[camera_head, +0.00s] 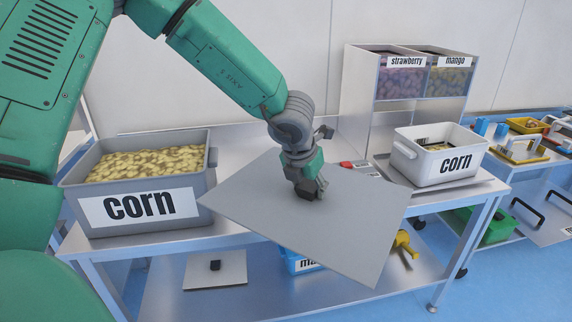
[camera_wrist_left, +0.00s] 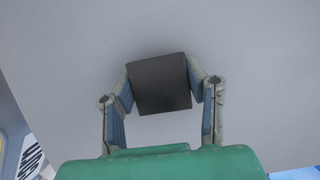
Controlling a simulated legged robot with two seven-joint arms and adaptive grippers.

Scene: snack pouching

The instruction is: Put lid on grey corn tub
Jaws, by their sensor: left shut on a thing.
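The grey corn tub (camera_head: 205,185) stands at the left of the metal table, open, with yellow corn (camera_head: 145,163) inside and a "corn" label on its front. My left gripper (camera_head: 309,190) is shut on the dark knob of a flat grey lid (camera_head: 345,235). The lid is held in the air right of the tub, tilted, its left corner close to the tub's right side. In the left wrist view the black knob (camera_wrist_left: 159,84) sits between the two fingers, with the lid (camera_wrist_left: 60,60) filling the background. My right gripper is not in view.
A white corn tub (camera_head: 412,171) stands at the table's right. Strawberry and mango bins (camera_head: 372,110) are behind. On the lower shelf are another lid with a knob (camera_head: 230,275), a blue tub (camera_head: 296,262) and a yellow tool (camera_head: 404,243). A side table (camera_head: 520,165) holds more items.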

